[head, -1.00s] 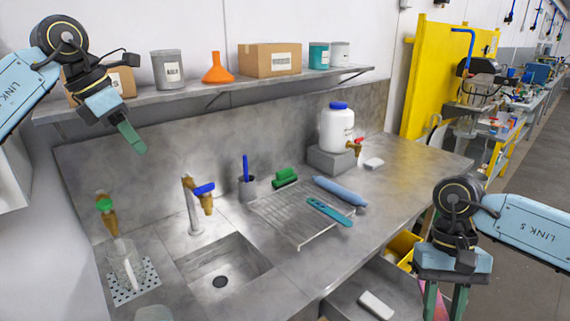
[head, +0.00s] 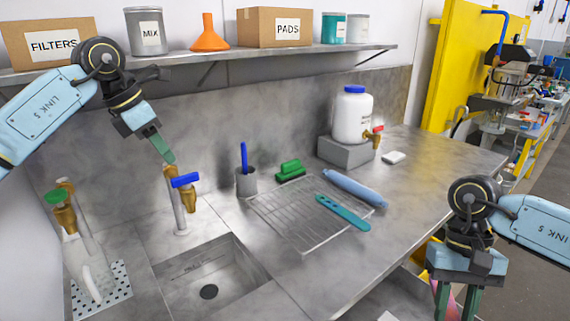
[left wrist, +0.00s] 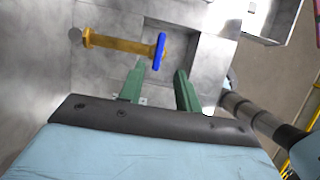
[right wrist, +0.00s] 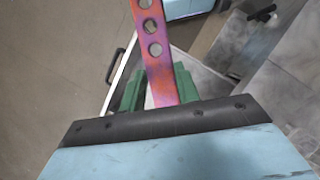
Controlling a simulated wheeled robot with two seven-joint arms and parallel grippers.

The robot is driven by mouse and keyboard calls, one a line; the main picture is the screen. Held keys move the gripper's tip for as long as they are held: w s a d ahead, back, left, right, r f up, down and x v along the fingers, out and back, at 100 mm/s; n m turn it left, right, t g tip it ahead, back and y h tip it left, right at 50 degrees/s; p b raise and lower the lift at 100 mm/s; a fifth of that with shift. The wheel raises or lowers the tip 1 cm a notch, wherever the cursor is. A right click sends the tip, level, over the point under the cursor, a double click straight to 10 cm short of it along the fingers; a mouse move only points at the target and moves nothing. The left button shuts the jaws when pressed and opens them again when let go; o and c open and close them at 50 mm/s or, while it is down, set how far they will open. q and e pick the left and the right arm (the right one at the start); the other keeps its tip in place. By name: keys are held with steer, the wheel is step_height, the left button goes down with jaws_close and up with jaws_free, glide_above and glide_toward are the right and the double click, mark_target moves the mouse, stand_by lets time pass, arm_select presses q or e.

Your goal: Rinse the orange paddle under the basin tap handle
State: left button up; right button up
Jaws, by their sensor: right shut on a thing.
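The basin tap (head: 172,200) stands behind the sink basin (head: 240,272), with its blue handle (head: 185,181) on top. My left gripper (head: 167,157) hangs just above and left of the handle. In the left wrist view its fingers (left wrist: 158,76) are apart and empty, with the blue handle (left wrist: 161,51) just beyond their tips. My right gripper (head: 456,300) is at the lower right, in front of the counter. It is shut on the paddle (right wrist: 152,40), an orange-pink to purple strip with several holes. Only a pink sliver of the paddle (head: 461,292) shows in the head view.
A green-handled tap (head: 62,208) stands left of the basin over a perforated plate (head: 118,285). A wire rack (head: 285,222) with a teal tool (head: 343,213) and a blue roller-like object (head: 354,188) lies right of the basin. A shelf (head: 260,56) runs above.

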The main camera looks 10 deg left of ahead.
mark_target(184, 175)
arm_select(q)
steer(key=x, duration=0.7)
steer(key=shift+w+f, duration=0.1)
steer(key=shift+w, duration=0.05)
jaws_close()
